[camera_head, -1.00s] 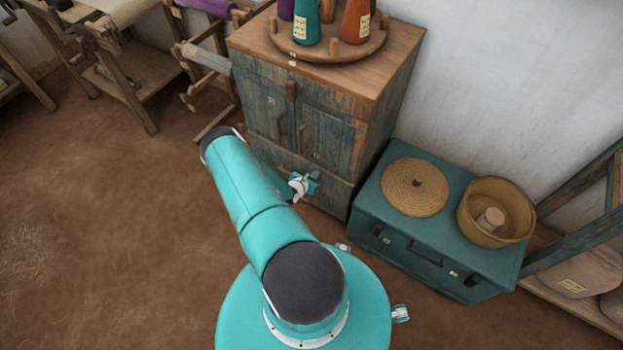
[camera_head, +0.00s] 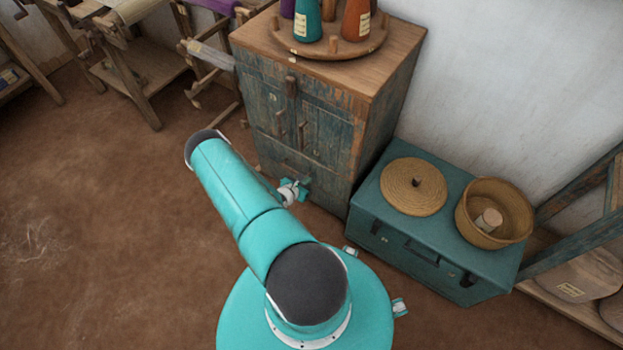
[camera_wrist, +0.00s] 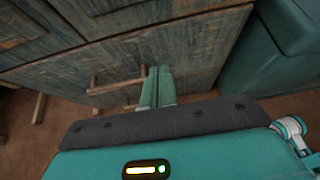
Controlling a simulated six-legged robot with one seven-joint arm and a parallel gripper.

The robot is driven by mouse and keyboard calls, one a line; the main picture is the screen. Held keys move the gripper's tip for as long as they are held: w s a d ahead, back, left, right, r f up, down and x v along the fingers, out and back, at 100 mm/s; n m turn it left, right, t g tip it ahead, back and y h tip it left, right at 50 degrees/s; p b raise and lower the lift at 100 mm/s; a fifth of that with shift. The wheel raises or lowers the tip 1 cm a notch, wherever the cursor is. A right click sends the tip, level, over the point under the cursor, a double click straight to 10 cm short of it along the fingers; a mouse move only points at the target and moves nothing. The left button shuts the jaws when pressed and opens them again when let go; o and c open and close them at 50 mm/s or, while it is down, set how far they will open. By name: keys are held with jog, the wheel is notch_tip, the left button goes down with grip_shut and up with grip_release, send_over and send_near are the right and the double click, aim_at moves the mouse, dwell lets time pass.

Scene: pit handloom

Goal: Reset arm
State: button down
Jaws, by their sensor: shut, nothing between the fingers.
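My gripper (camera_wrist: 157,88) shows in the wrist view with its two teal fingers side by side, shut and empty. It is in front of the weathered blue-green wooden cabinet (camera_wrist: 205,45), close to a wooden bar handle (camera_wrist: 112,84); I cannot tell whether it touches the handle. In the head view my teal arm reaches up and left from my round body, and the cabinet (camera_head: 325,135) stands just beyond it. The gripper's fingers are hidden behind my arm in that view.
A teal chest (camera_head: 400,240) right of the cabinet bears a round woven lid (camera_head: 413,187) and a basket (camera_head: 515,210) with a pale cylinder inside. Cones of yarn (camera_head: 357,18) stand on the cabinet's round wooden tray (camera_head: 338,48). Loom frames (camera_head: 130,80) are at upper left. The floor at left is clear.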

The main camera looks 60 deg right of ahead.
jog(key=v, duration=0.8)
jog(key=shift+w, duration=0.25)
jog(key=w+a+r+m+g, duration=0.1)
jog(key=w+r+m, duration=0.2)
jog(key=w+r, duration=0.35)
jog(key=w+a+r+m, duration=0.1)
jog(key=w+r+m, duration=0.2)
jog(key=r, duration=0.7)
jog(key=w+a+r+m+y, duration=0.1)
jog(key=w+a+r+m, duration=0.2)
jog(key=r, duration=0.6)
jog(key=w+a+r+m+y, duration=0.1)
jog(key=a+r+m, duration=0.1)
jog(key=a+r, duration=0.5)
jog(key=s+a+r+m+t+y, duration=0.2)
jog(key=s+a+r+t+y, duration=0.2)
jog(key=a+r, duration=0.9)
jog(key=s+a+r+m+t+y, duration=0.3)
jog(key=s+a+r, duration=0.4)
jog(key=a+r, duration=0.7)
jog(key=r+t+y, duration=0.1)
jog(key=y, duration=0.1)
jog(key=shift+a+r+y, duration=0.2)
jog(key=shift+r+y, duration=0.05)
jog(key=shift+y, duration=0.15)
jog(key=shift+s+d, duration=0.1)
jog(key=shift+d, duration=0.05)
